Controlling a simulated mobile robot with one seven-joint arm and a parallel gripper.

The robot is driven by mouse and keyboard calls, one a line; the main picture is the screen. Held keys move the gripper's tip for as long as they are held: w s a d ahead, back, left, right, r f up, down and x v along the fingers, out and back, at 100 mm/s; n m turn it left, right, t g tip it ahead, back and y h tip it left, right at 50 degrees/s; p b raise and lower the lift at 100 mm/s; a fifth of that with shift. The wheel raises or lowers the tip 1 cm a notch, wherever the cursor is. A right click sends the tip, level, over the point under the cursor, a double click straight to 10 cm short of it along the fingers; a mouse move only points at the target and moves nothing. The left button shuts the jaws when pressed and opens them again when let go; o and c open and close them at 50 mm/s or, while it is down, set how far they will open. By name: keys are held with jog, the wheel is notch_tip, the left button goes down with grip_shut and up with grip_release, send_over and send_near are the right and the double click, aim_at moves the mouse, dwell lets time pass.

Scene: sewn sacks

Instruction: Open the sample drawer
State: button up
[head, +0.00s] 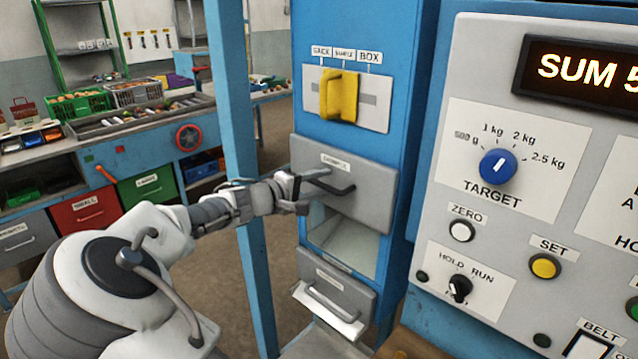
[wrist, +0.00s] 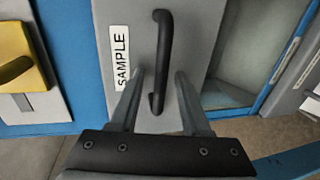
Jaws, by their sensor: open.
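The sample drawer has a grey front (head: 372,207) on the blue column, with a white label and a black bar handle (head: 338,187). In the wrist view its front (wrist: 205,30) fills the middle, the label reads SAMPLE, and the handle (wrist: 163,50) runs up and down the picture. The front looks flush with the column; I see no clear gap. My gripper (head: 312,190) is open at the handle. In the wrist view my gripper (wrist: 160,76) has one finger on each side of the handle's lower part; I cannot tell whether they touch it.
Above the drawer is a yellow lever (head: 340,95) under the SACK, SAMPLE and BOX labels. Below are a window-like opening (head: 343,243) and another grey drawer (head: 335,293). A control panel (head: 480,120) stands at right. A blue post (head: 233,90) rises close behind my arm.

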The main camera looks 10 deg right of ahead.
grip_shut()
dwell(1.4)
